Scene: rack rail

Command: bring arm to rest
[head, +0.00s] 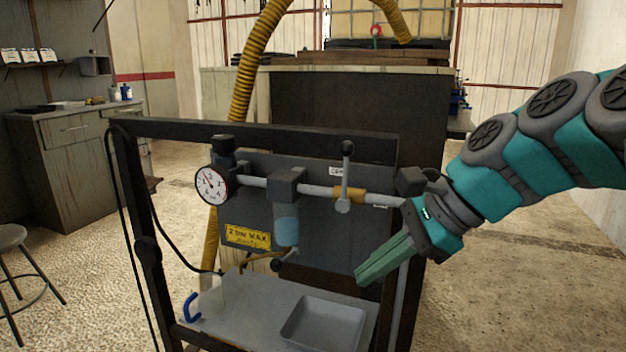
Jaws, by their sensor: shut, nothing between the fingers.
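My gripper (364,276) has long green fingers that are shut with nothing between them. It points down and to the left, in front of the right part of the black rack frame (270,132). My teal and grey arm reaches in from the right edge. The fingertips hang above and a little to the right of a grey tray (352,312) on the rack's shelf. I cannot tell how far they are from the rack's back panel.
A pipe rail (315,192) with a gauge (212,185), a bluish bowl (287,229) and a lever (345,170) crosses the rack. A stool (14,240) stands far left. The floor at right is clear.

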